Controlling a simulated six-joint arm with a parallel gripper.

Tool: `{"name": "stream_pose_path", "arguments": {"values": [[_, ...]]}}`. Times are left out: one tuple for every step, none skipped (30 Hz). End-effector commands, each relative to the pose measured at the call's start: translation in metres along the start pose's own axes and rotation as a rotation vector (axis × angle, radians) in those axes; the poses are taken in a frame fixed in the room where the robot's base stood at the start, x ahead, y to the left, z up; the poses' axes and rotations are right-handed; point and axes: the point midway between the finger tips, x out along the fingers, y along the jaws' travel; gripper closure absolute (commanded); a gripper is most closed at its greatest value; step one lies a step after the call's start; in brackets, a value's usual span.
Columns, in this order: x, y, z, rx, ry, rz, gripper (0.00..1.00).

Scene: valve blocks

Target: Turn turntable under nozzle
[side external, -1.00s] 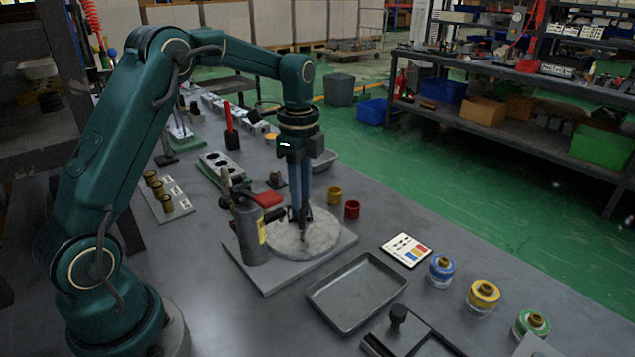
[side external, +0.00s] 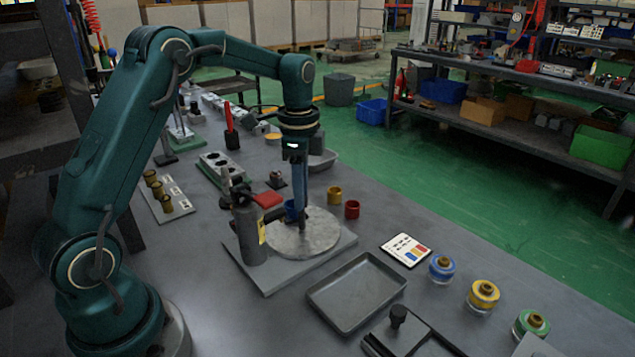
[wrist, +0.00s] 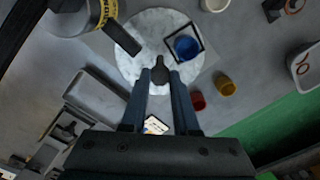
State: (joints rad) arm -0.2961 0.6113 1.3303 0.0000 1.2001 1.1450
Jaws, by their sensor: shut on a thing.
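The round pale stone-like turntable (side external: 318,240) sits on a grey base plate. My gripper (wrist: 160,80) points down over it, shut on a dark upright peg (wrist: 160,67) on the disc. A blue cup (wrist: 186,46) stands on the disc within a dark square frame; it also shows partly behind my fingers in the side view (side external: 291,210). A grey cylinder (side external: 250,236) with a yellow label stands at the disc's left edge. Its black nozzle (wrist: 122,37) reaches over the disc. In the wrist view the cup lies to the right of the nozzle's tip, apart from it.
A yellow cup (side external: 334,194) and a red cup (side external: 352,209) stand right of the turntable. An empty grey tray (side external: 348,325) lies in front, beside a colour card (side external: 405,250). Several lidded jars (side external: 442,269) line the right. Brass cups (side external: 167,204) stand at left.

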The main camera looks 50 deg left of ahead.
Motion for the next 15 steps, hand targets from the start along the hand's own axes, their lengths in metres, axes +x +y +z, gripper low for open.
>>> {"name": "stream_pose_path", "arguments": {"values": [[-0.0013, 0.0001, 0.0001, -0.024, 0.001, -0.001, 1.00], [-0.0013, 0.0001, 0.0001, -0.039, 0.001, -0.001, 1.00], [-0.0013, 0.0001, 0.0002, -0.060, 0.001, -0.001, 1.00], [-0.0013, 0.0001, 0.0002, -0.074, 0.000, -0.001, 1.00], [-0.0013, 0.0001, 0.0002, -0.089, 0.001, -0.001, 1.00], [-0.0013, 0.0001, 0.0002, -0.109, 0.001, -0.001, 1.00], [-0.0014, 0.0001, 0.0002, -0.125, 0.001, -0.001, 1.00], [-0.0014, 0.0001, 0.0002, -0.139, 0.001, -0.001, 1.00], [-0.0014, 0.0001, 0.0002, -0.160, 0.001, -0.001, 1.00], [-0.0014, 0.0001, 0.0002, -0.174, 0.001, -0.001, 1.00], [-0.0014, 0.0001, 0.0002, -0.190, 0.001, -0.001, 1.00], [-0.0014, 0.0001, 0.0002, -0.209, 0.001, -0.001, 1.00], [-0.0014, 0.0001, 0.0002, -0.225, 0.001, -0.001, 1.00], [-0.0014, 0.0001, 0.0002, -0.239, 0.001, -0.001, 1.00], [-0.0014, 0.0001, 0.0002, -0.260, 0.000, -0.001, 1.00]]}}
